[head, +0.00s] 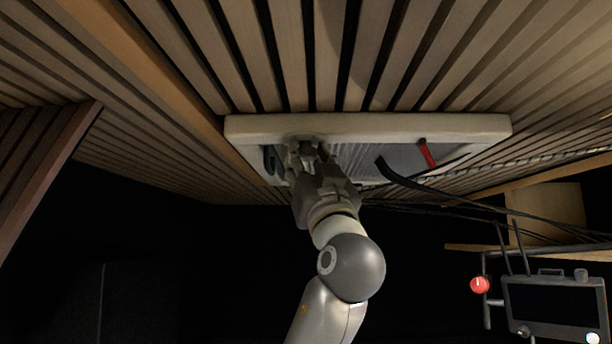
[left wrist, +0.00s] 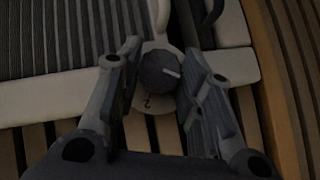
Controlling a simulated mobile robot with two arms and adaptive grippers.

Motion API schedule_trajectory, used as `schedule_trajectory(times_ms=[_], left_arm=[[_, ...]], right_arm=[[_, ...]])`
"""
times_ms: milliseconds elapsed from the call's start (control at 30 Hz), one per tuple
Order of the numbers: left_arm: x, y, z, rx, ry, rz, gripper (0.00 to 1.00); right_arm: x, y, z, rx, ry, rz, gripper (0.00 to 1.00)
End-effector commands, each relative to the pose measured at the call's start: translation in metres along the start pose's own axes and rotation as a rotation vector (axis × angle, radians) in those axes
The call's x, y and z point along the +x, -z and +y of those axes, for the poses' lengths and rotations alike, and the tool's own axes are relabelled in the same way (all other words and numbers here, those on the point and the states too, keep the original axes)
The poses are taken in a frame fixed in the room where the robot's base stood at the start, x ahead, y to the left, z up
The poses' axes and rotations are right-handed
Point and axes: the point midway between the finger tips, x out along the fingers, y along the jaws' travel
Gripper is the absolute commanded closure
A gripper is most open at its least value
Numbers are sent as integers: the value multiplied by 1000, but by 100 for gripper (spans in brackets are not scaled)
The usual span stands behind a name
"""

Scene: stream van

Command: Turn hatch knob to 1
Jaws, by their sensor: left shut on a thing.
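The hatch knob (left wrist: 161,70) is dark and round with a pale pointer line, which points to the right in the left wrist view. It sits on a pale dial plate (left wrist: 146,104), where a "2" shows below the knob; no other number is readable. My left gripper (head: 308,150) reaches up to the left part of the ceiling hatch (head: 370,125). In the left wrist view its fingers (left wrist: 165,58) stand on both sides of the knob and are shut on it. In the head view the gripper hides the knob. My right gripper is not in view.
A red lever (head: 427,153) and a black curved bar (head: 400,178) are on the right part of the hatch. Slatted wood panels surround it. A monitor (head: 553,304) and a red round knob (head: 480,285) are at lower right, with dark space below the hatch.

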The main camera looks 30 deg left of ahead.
Motion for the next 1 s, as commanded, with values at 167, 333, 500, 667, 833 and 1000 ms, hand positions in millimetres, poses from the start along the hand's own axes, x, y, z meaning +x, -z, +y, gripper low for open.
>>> schedule_trajectory(times_ms=[167, 333, 500, 667, 833, 1000], left_arm=[[-2, -3, 5, 113, 108, -4, 89], [-1, -2, 6, 206, 200, -3, 89], [0, -1, 7, 274, 270, -1, 89], [1, -1, 7, 316, 313, 0, 89], [1, -1, 7, 337, 338, 0, 89], [1, -1, 7, 343, 345, 1, 89]], right_arm=[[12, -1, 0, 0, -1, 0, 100], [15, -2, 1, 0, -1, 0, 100], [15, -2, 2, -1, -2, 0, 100], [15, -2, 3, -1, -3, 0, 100], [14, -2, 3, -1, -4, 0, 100], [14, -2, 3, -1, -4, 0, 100]])
